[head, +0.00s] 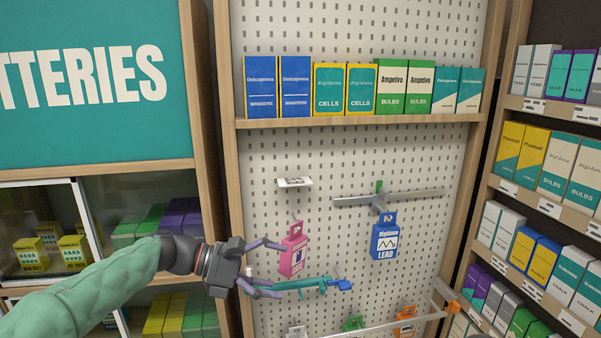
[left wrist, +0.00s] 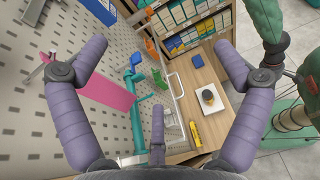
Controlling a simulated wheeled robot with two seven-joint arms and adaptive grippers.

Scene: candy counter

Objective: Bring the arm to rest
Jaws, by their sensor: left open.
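My left gripper (head: 278,270) comes in from the left in the head view, in front of the pegboard. Its purple fingers are spread and nothing is held between them; they also show wide apart in the left wrist view (left wrist: 160,60). A pink hanging packet (head: 292,258) is just beyond the upper finger; I cannot tell whether they touch. A teal bar (head: 310,285) with a blue end runs rightward from near the lower finger. A green arm of mine shows at the right of the left wrist view, but its gripper cannot be made out.
A blue hanging packet (head: 385,240) hangs below a grey bar (head: 415,196) on the pegboard (head: 330,165). A shelf (head: 360,121) with boxes is above.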

